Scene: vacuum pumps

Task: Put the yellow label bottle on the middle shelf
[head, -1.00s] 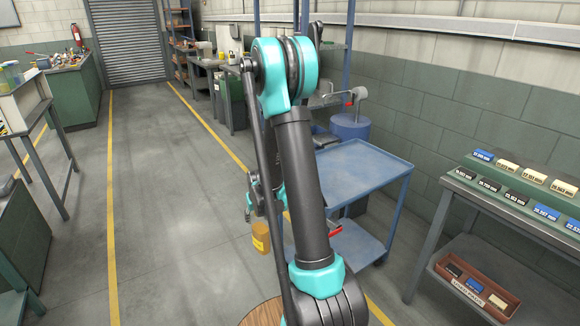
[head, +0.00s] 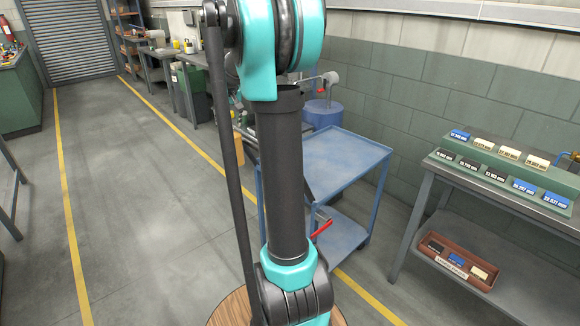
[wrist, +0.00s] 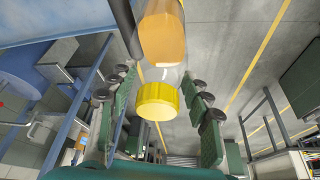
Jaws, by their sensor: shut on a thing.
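The amber bottle (head: 239,148) shows only in part in the head view, behind my arm. In the wrist view the bottle (wrist: 163,32) hangs between the finger pads of my gripper (wrist: 158,80), with an orange part, a clear part and a yellow round end. My gripper is shut on it and holds it off the floor. In the head view my gripper is mostly hidden by my arm. I cannot tell which surface is the middle shelf.
A blue two-level cart (head: 345,158) stands right of my arm, its top bare; a red-handled item (head: 321,228) shows at its lower level. A grey table (head: 440,170) with number blocks and a lower tray (head: 462,268) stands right. Open floor (head: 140,210) lies left.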

